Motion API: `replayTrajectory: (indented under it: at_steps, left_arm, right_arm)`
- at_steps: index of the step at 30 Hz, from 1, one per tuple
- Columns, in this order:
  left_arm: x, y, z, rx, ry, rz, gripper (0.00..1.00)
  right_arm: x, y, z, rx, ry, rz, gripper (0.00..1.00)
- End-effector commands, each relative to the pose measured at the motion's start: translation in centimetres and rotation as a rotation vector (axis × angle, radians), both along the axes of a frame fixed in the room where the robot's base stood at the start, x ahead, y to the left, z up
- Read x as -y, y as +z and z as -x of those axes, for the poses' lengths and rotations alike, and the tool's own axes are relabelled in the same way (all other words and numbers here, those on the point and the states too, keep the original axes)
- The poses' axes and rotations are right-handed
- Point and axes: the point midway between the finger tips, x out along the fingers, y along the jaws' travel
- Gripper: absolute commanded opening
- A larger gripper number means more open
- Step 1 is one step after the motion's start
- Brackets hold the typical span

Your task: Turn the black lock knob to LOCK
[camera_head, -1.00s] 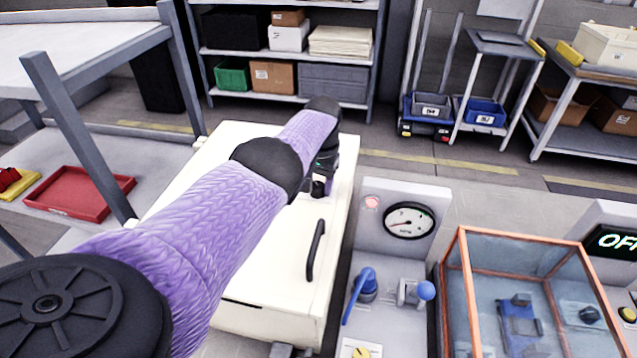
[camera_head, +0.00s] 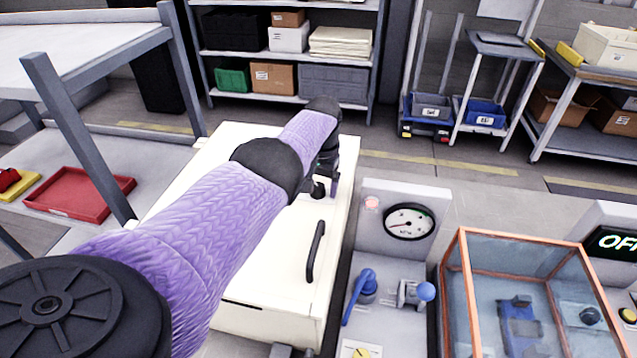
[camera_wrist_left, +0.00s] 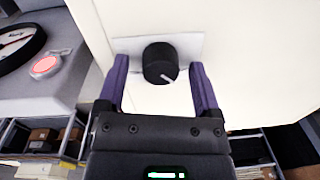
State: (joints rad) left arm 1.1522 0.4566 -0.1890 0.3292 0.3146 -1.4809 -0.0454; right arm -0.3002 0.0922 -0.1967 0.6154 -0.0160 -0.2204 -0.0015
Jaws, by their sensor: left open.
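The black lock knob (camera_wrist_left: 160,62) is on a pale plate (camera_wrist_left: 187,47) on the cream cabinet face in the left wrist view. It has a light pointer line toward the lower right of that view. My left gripper (camera_wrist_left: 158,80) is open, with one purple finger on each side of the knob; whether either touches it I cannot tell. In the head view the knob (camera_head: 318,190) shows small and dark on the cream cabinet (camera_head: 270,265), just below my left gripper (camera_head: 326,170). The lettering on the plate is not readable. My right gripper is not in view.
A black handle (camera_head: 316,252) stands out from the cabinet near the knob. To the right are a gauge panel (camera_head: 370,225) with a blue lever (camera_head: 360,290) and an orange-framed clear box (camera_head: 525,290). A grey rack (camera_head: 90,150) stands at the left.

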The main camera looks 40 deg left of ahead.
Motion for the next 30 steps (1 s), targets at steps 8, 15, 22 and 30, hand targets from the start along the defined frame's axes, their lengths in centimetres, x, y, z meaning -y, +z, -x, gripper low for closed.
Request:
replayTrajectory:
  at_steps: [8,15,22,30]
  left_arm:
    - [0.2,6.9,-0.2,0.005,0.0,-0.001,0.84]
    - [0.4,9.9,-0.2,0.002,0.0,-0.001,0.84]
    - [0.4,9.8,-0.2,0.0,0.001,0.0,0.84]
    - [0.4,9.8,-0.2,0.0,0.0,0.0,0.84]
  right_arm:
    - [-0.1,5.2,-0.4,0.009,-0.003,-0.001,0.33]
    - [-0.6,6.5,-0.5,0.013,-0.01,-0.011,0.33]
    - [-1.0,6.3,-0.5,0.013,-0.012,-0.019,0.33]
    - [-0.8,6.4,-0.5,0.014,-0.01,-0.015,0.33]
